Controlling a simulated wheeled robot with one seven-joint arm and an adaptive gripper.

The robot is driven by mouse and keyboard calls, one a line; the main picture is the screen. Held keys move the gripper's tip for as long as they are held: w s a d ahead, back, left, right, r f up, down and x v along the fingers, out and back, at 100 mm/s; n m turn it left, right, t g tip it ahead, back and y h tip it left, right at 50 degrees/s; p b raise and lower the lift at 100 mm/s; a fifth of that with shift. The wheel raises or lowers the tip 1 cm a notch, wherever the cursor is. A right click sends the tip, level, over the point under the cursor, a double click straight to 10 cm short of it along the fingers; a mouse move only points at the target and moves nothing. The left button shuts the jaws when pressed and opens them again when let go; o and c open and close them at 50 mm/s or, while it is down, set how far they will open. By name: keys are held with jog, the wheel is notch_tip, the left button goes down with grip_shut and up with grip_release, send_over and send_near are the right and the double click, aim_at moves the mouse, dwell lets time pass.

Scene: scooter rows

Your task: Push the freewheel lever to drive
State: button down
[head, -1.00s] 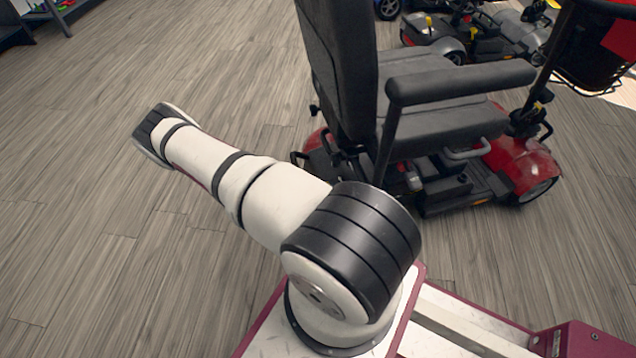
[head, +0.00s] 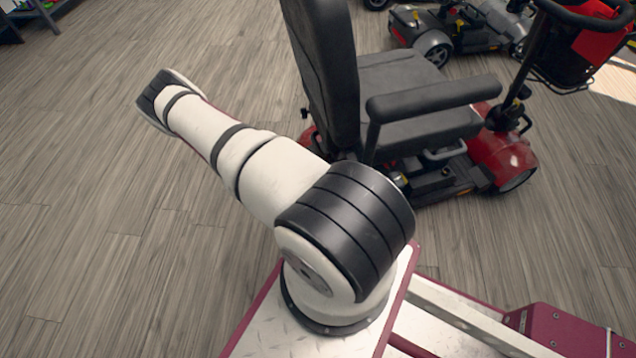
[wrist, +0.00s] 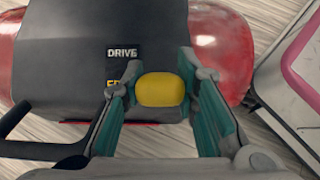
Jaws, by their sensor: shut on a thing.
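The freewheel lever's yellow knob (wrist: 160,90) shows in the wrist view at the rear of the scooter, on its dark cover (wrist: 75,65). My gripper (wrist: 160,66) has its two teal-padded fingers on either side of the knob and is shut on it. A DRIVE label (wrist: 122,54) lies on the cover up and left of the knob. A yellow-lettered label below it is partly hidden by the left finger. The knob sits closer to the level of this lower label. The red scooter (head: 503,157) stands beyond my arm in the head view, where my gripper is hidden.
The scooter's dark seat (head: 415,125) and tall backrest rise close to my arm. Red rear bodywork (wrist: 221,50) flanks the cover in the wrist view. Other scooters (head: 450,35) stand farther back. The wooden floor (head: 80,200) at left is open.

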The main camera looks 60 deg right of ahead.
jog(key=c, duration=1.2)
grip_release()
jog(key=shift+c, duration=0.2)
jog(key=v, duration=1.2)
jog(key=shift+d, duration=0.1)
